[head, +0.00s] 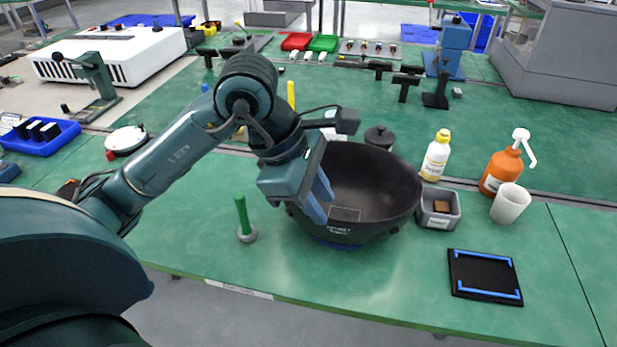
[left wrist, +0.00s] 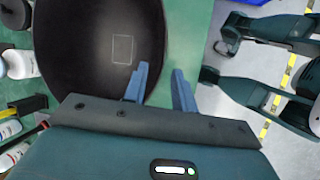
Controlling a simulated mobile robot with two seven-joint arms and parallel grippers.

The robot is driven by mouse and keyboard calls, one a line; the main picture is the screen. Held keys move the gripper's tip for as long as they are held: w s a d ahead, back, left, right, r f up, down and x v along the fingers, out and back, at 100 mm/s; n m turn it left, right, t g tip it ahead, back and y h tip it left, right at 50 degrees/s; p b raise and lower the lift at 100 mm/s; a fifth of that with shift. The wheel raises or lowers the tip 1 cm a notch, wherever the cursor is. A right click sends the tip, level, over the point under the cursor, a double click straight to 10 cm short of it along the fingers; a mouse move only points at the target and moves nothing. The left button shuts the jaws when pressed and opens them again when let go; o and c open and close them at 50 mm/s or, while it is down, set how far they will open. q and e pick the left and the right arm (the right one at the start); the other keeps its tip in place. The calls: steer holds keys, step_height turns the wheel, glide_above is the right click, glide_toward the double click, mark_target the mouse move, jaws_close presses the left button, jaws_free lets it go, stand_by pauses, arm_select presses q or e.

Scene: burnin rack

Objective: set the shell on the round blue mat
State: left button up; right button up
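The shell is a large dark round bowl (head: 375,190), open side up, near the front of the green table. It also fills the upper left of the left wrist view (left wrist: 95,50). A thin edge of the round blue mat (head: 335,243) shows beneath it; the shell hides the rest. My left gripper (head: 319,196) is at the shell's left rim, with one blue finger inside and one outside. In the left wrist view the fingers (left wrist: 160,88) are apart, with a gap at the rim. My right gripper is not in view.
A green peg on a grey base (head: 244,218) stands left of the shell. At right are a grey bin (head: 438,220), a yellow-capped bottle (head: 437,157), an orange pump bottle (head: 501,170), a white cup (head: 510,204) and a black tray (head: 485,277). A black lidded pot (head: 379,138) stands behind.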

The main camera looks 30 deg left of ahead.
arm_select(q)
steer(key=v, duration=0.4)
steer(key=shift+s, duration=0.1)
stand_by(0.4)
